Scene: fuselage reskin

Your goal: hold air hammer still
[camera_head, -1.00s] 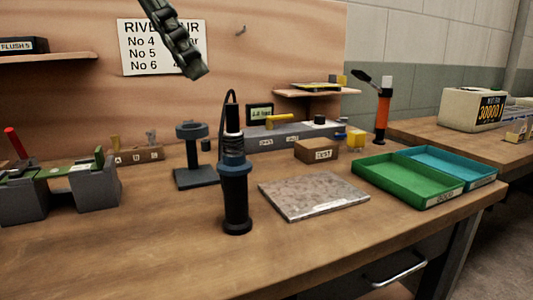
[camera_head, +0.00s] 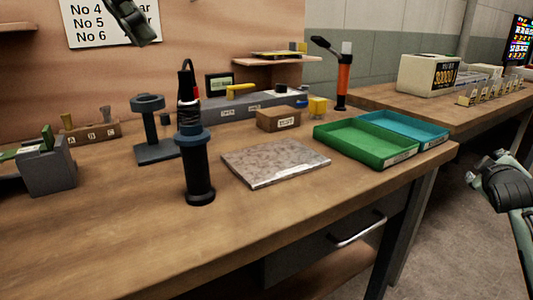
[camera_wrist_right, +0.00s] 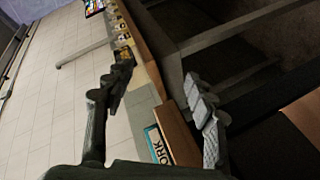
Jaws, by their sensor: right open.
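A dark upright cylindrical tool with a blue collar (camera_head: 196,165) stands on the workbench, left of the middle. A black part with a red mark and a cord (camera_head: 188,88) shows above and behind it; I cannot tell whether they are one piece, or whether this is the air hammer. My left gripper (camera_head: 134,24) hangs above the bench at the top edge, apart from the tool; its jaws are not clear. My right gripper (camera_wrist_right: 163,95) is open and empty in the wrist view, out past the bench. Part of my right arm shows at the right edge of the head view.
A speckled plate (camera_head: 275,162) lies right of the tool. Green (camera_head: 365,155) and blue (camera_head: 405,131) trays sit at the bench's right end. A dark stand (camera_head: 150,130) is behind left, and an orange-handled tool (camera_head: 343,82) stands at the back. The front bench strip is clear.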

